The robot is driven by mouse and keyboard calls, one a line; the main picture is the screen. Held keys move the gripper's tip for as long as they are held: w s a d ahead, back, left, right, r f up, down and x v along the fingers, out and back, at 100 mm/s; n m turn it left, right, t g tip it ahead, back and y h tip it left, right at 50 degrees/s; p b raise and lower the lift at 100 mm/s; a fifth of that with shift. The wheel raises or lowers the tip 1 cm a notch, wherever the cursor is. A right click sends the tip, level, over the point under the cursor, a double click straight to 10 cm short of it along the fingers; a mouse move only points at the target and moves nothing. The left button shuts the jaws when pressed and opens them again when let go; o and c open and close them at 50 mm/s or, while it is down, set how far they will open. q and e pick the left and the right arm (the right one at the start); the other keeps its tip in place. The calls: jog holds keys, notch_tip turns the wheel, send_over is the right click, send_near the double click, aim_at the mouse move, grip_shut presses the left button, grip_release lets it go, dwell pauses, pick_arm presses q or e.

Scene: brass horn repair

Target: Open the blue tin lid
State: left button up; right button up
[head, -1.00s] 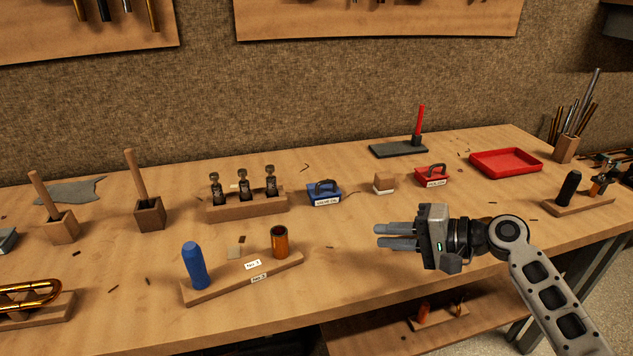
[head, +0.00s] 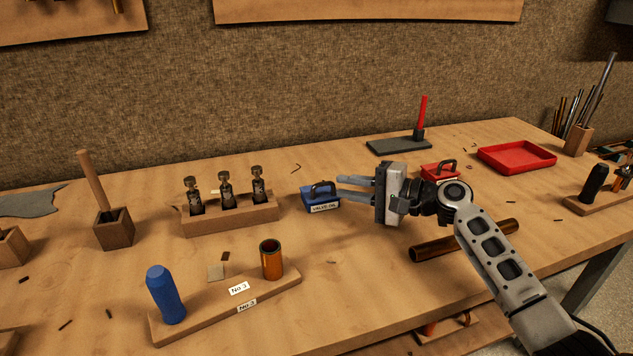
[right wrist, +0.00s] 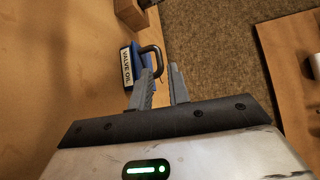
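The small blue tin (head: 318,204) labelled VALVE OIL stands on the bench, with a dark arched handle (head: 323,186) on its lid. The lid looks closed. In the right wrist view the blue tin (right wrist: 136,75) is just beyond the fingertips, its handle (right wrist: 157,57) near them. My right gripper (head: 340,188) is open and empty, its fingers pointing left at the tin's right side. The right wrist view also shows a gap between the fingers (right wrist: 160,68); whether they touch the handle is unclear. My left gripper is not in view.
A wooden rack (head: 230,215) with several valves stands left of the tin. The red tin (head: 440,170) is behind my right gripper. A copper-brown tube (head: 465,240) lies under my right forearm. A red tray (head: 517,156) is further right. The bench in front of the tin is clear.

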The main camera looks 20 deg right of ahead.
aim_at(328, 184)
jog(key=x, duration=0.7)
jog(key=shift+w+a, duration=0.25)
grip_shut()
